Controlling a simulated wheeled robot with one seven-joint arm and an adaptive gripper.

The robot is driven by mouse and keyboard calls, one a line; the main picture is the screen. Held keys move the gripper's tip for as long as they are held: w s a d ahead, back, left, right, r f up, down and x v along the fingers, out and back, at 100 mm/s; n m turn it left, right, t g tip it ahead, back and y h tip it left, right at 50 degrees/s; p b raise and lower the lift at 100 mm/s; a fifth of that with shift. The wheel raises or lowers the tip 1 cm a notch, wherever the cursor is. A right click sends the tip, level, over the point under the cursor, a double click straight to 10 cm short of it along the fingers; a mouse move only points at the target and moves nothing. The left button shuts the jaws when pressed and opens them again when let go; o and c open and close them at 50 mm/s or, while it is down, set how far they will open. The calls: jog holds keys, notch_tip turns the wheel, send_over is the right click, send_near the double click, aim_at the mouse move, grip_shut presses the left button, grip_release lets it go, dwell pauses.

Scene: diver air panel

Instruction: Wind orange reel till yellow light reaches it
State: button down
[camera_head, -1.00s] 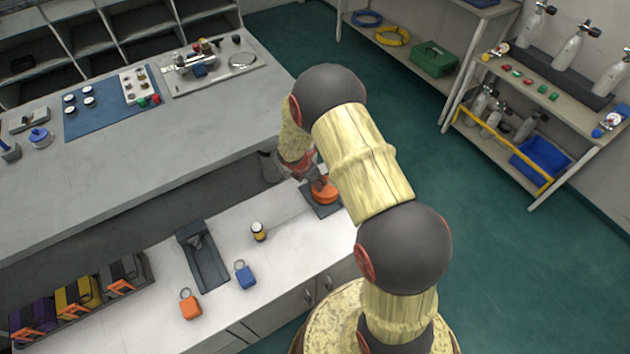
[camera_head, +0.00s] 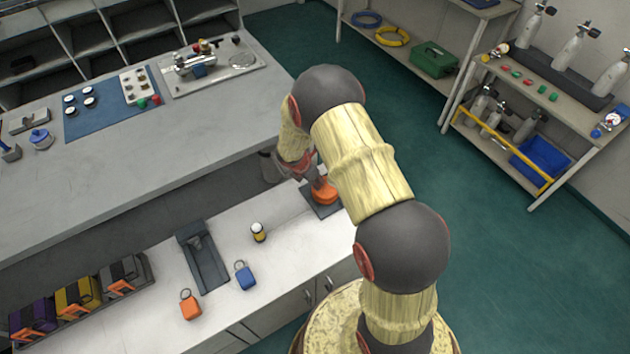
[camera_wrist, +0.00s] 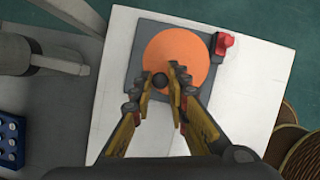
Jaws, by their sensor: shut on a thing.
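The orange reel (camera_head: 325,191) sits on a dark square base (camera_head: 311,203) at the right end of the white counter, partly hidden by my arm. In the wrist view the reel (camera_wrist: 186,52) is a flat orange disc with a small dark knob (camera_wrist: 159,80) near its lower left edge. My gripper (camera_wrist: 160,81) is over the disc, its fingers shut on the knob. A red block (camera_wrist: 223,42) is at the base's right side. A small black, white and yellow cylinder (camera_head: 258,232) stands on the counter left of the reel; I cannot tell if it is the yellow light.
A dark cradle (camera_head: 203,258), a blue tag (camera_head: 245,275) and an orange tag (camera_head: 190,305) lie on the white counter. A rack of coloured boxes (camera_head: 77,297) is at its left end. The grey bench (camera_head: 130,160) lies behind.

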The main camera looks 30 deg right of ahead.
jog(key=shift+w, duration=0.1)
